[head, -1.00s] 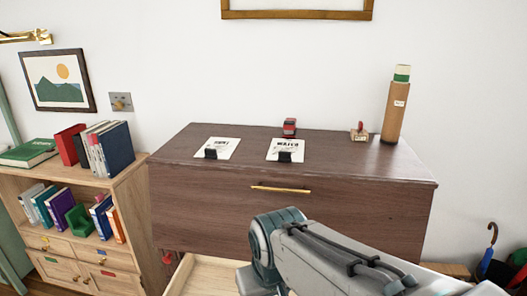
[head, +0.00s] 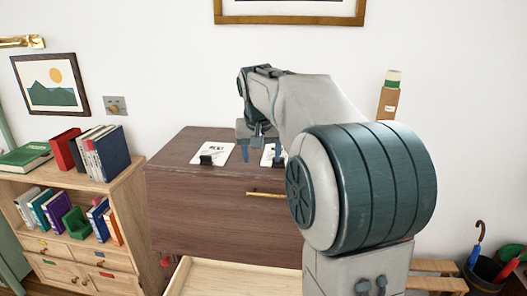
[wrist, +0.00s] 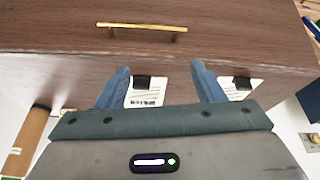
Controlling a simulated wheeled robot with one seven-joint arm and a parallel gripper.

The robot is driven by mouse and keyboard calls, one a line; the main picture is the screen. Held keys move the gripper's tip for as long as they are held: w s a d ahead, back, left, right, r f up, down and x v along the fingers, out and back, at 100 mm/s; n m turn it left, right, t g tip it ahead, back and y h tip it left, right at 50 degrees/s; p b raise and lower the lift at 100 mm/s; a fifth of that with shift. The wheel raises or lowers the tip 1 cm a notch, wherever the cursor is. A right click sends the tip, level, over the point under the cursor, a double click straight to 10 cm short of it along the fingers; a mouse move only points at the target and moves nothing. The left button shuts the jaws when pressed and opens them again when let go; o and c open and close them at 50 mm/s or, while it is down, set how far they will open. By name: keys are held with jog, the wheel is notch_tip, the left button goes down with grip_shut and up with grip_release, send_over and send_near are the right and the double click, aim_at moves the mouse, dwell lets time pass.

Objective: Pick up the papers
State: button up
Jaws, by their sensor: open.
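Two white printed papers lie on top of the brown cabinet, each with a black clip at its front edge. In the head view the left paper (head: 225,152) is in plain sight, and the right paper (head: 267,157) is partly hidden by my gripper (head: 260,155). In the wrist view my gripper (wrist: 160,70) is open, its blue fingers pointing toward the cabinet front. The right paper (wrist: 145,97) appears between the fingers, and the left paper (wrist: 243,92) lies beyond the right-hand finger. Nothing is held.
The cabinet (head: 215,215) has a brass handle (wrist: 147,28) and an open lower drawer (head: 230,280). A cardboard tube (head: 388,100) stands at its right rear, partly behind my arm. A bookcase (head: 135,200) stands left, an umbrella stand (head: 485,270) right.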

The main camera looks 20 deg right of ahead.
jog(key=w+d+r+m+p, duration=0.1)
jog(key=w+d+r+m, duration=0.1)
jog(key=w+d+r, duration=0.35)
send_near(278, 168)
jog(key=shift+w+d+f+p, duration=0.1)
jog(key=shift+w+p, duration=0.3)
jog(key=shift+w, duration=0.25)
jog(key=shift+d+p+x, duration=0.15)
jog(key=shift+p+x, duration=0.2)
jog(key=shift+x, duration=0.95)
jog(key=shift+d+p+x, duration=0.1)
jog(key=shift+p+x, duration=0.25)
jog(key=shift+x, duration=0.95)
jog(key=shift+w, duration=0.1)
jog(key=c, duration=1.2)
jog(key=shift+o, duration=0.2)
jog(key=shift+r, duration=0.3)
